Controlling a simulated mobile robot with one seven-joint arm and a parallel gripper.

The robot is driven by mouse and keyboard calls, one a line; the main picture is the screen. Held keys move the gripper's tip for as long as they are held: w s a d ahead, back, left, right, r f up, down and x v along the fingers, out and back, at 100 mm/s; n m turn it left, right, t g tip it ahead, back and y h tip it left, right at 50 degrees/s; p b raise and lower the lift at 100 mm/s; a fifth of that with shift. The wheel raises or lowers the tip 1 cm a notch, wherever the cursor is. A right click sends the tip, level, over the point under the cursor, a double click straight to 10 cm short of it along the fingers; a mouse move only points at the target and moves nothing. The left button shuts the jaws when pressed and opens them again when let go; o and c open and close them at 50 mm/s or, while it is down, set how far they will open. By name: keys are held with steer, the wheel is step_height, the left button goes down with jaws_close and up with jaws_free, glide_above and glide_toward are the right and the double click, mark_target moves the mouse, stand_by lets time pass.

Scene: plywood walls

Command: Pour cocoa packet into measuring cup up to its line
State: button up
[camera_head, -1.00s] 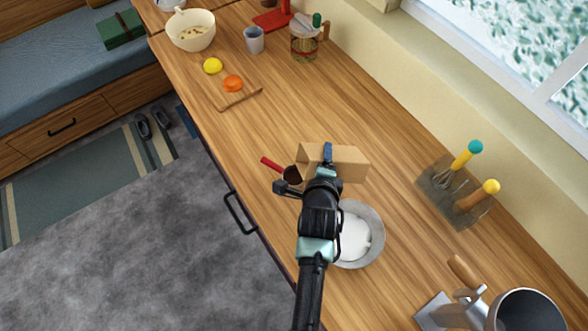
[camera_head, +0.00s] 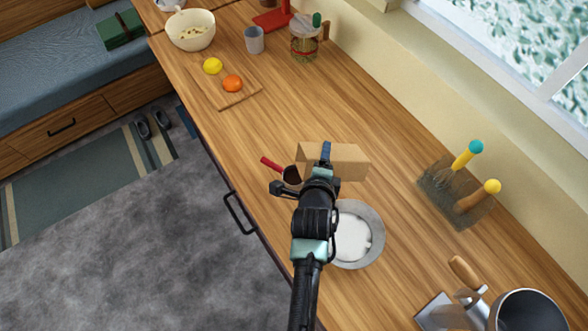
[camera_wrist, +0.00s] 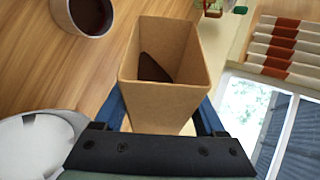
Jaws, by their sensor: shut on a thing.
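The cocoa packet (camera_head: 347,160) is a tan, open-topped cardboard box. My gripper (camera_head: 326,155) is shut on it, with a blue finger along each side in the wrist view (camera_wrist: 163,112). Dark brown cocoa shows inside the packet (camera_wrist: 165,92), deep in one part, with bare walls around it. The measuring cup (camera_head: 291,174) has a red handle (camera_head: 271,164) and stands just left of the packet, partly behind my wrist. In the wrist view the cup (camera_wrist: 91,12) is at the upper left, apart from the packet, with dark brown inside. Its line is not visible.
A grey bowl of white contents (camera_head: 378,240) stands right of my arm. A board (camera_head: 240,97) with an orange fruit lies toward the back. The counter between the board and packet is clear.

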steer(key=shift+a+r+n+t+h+b, duration=0.45)
steer(key=shift+r+n+h+b, duration=0.35)
steer(key=shift+b, duration=1.3)
stand_by(2.1)
steer(key=p, duration=0.2)
steer(key=shift+d+r+m+g+p, duration=0.2)
steer(key=shift+r+m+g+p, duration=0.05)
steer(key=shift+r+m+p, duration=0.1)
steer(key=shift+d+f+m+y+p, duration=0.25)
steer(key=shift+y+p, duration=0.25)
steer(key=shift+p, duration=0.5)
step_height(320, 180, down, 2)
steer(key=shift+d+f+m+y, duration=0.1)
steer(key=shift+d+m+y, duration=0.05)
steer(key=shift+m+y, duration=0.3)
steer(key=shift+g+y, duration=0.25)
steer(key=shift+g, duration=0.05)
